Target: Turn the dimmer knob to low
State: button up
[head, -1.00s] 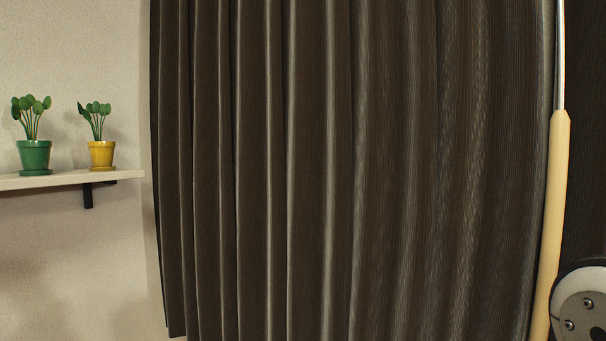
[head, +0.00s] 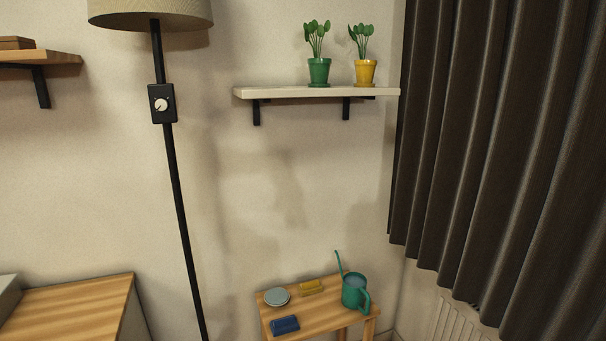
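The dimmer knob (head: 161,105) is a small pale round dial on a black box (head: 168,90). The box is fixed on the black pole of a floor lamp (head: 182,220), below its beige shade (head: 150,12), in the upper left of the head view. The knob's exact setting is too small to read. My gripper does not show in the head view now.
A white wall shelf (head: 300,93) with two potted plants is right of the lamp. Below it stands a small wooden table (head: 318,318) with a green watering can (head: 354,292). A wooden-topped cabinet (head: 75,305) is at lower left. A dark curtain (head: 490,150) hangs at right.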

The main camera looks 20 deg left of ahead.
aim_at(161, 104)
jog(key=u, duration=1.55)
